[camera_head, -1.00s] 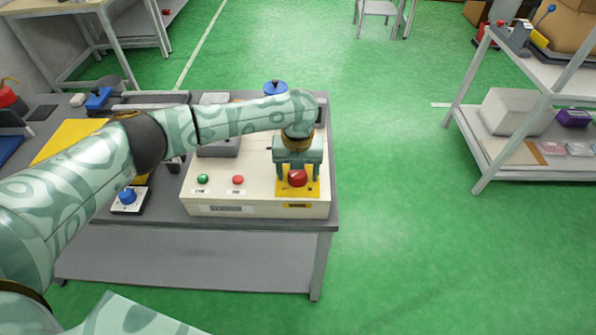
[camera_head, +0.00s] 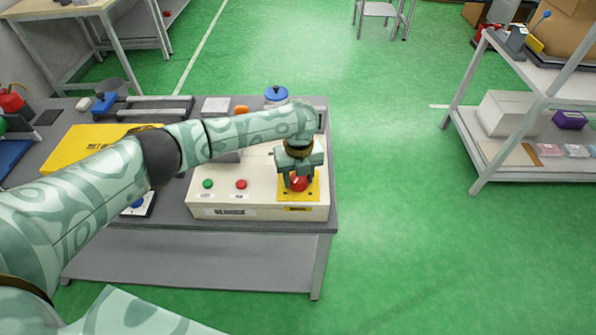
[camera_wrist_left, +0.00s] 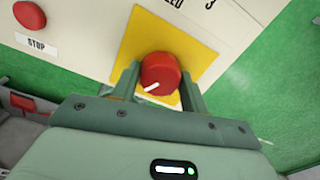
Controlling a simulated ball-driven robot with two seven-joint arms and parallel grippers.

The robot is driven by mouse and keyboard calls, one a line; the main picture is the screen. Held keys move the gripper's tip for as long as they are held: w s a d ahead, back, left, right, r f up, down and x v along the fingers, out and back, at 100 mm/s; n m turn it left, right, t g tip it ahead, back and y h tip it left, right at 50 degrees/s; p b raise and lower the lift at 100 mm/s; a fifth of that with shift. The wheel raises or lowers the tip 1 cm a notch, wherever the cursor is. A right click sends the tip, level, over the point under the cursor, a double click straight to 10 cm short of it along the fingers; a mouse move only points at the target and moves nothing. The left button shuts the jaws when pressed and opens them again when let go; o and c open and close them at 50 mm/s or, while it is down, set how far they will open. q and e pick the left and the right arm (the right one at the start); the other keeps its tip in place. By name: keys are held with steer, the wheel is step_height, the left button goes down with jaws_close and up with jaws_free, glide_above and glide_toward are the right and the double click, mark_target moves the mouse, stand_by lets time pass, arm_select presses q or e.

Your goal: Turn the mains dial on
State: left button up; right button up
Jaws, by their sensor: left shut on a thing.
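The mains dial is a round red knob (camera_head: 299,184) on a yellow plate (camera_head: 313,190) at the right end of a cream control box (camera_head: 222,200). My left gripper (camera_head: 298,178) comes down over the knob with a finger on each side of it. In the left wrist view the red knob (camera_wrist_left: 160,74) sits between the two fingers of the left gripper (camera_wrist_left: 158,84), and a white pointer line shows on its face, slanting. The left gripper is shut on the knob. My right gripper is not in view.
The box also carries a green button (camera_head: 208,184) and a red stop button (camera_head: 241,184). A grey table (camera_head: 200,240) bears the box, with a yellow case (camera_head: 85,147) at the left and a blue-lidded pot (camera_head: 276,93) behind. A shelf (camera_head: 500,130) stands right, across clear green floor.

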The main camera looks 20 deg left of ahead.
arm_select(q)
steer(key=n+p, duration=0.3)
steer(key=shift+r+n, duration=0.25)
steer(key=shift+n, duration=0.15)
steer(key=n+p, duration=0.2)
steer(key=n, duration=0.1)
steer(key=shift+f, duration=0.1)
steer(key=n+p, duration=0.2)
steer(key=n, duration=0.2)
steer(key=shift+f+n+p, duration=0.1)
steer(key=shift+n+p, duration=0.45)
steer(key=shift+n, duration=1.55)
steer(key=o, duration=1)
